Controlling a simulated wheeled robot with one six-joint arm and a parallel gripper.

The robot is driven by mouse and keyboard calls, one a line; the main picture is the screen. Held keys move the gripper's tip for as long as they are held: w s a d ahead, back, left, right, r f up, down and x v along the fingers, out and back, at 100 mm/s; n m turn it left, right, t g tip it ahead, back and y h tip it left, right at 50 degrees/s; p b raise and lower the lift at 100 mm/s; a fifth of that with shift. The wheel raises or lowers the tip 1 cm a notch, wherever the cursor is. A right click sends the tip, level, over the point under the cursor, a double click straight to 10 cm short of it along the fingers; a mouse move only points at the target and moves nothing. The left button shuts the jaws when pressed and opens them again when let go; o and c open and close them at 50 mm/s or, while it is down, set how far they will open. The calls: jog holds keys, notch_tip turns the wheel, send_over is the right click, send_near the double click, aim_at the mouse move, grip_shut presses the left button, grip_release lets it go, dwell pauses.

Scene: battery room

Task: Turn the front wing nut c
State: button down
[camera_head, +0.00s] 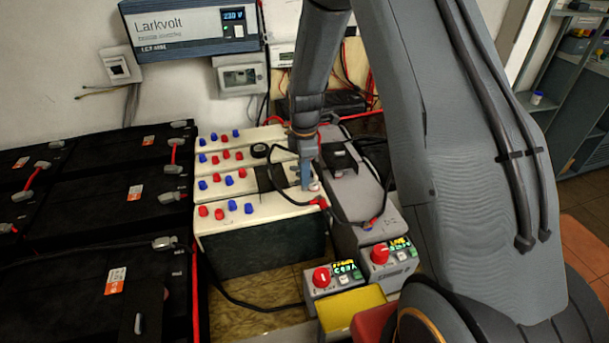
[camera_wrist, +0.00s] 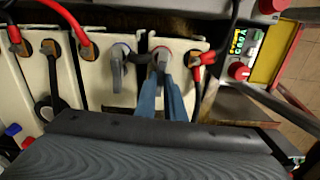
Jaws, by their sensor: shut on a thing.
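My gripper (camera_head: 306,178) points down at the right end of the front cream-topped battery (camera_head: 265,208). In the wrist view, the two blue fingers of my gripper (camera_wrist: 164,76) are close together and shut on the wing nut (camera_wrist: 161,55), a small grey piece on a round terminal. The fingers and the small size hide the nut's exact angle. A second grey fitting (camera_wrist: 118,55) sits on the neighbouring battery's terminal, apart from my fingers.
A red cable clamp (camera_wrist: 207,58) sits close beside the gripped terminal. Black cables loop nearby. Two control boxes with red knobs (camera_head: 321,276) (camera_head: 380,253) and a yellow bin (camera_head: 352,307) stand in front. Large black batteries (camera_head: 105,200) fill the left.

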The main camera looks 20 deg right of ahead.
jog(key=shift+n, duration=0.5)
jog(key=c, duration=1.8)
grip_release()
jog(key=shift+c, duration=0.2)
jog(key=shift+r, duration=0.1)
notch_tip(320, 180, up, 8)
jog(key=shift+f+b, duration=0.15)
jog(key=shift+b, duration=0.75)
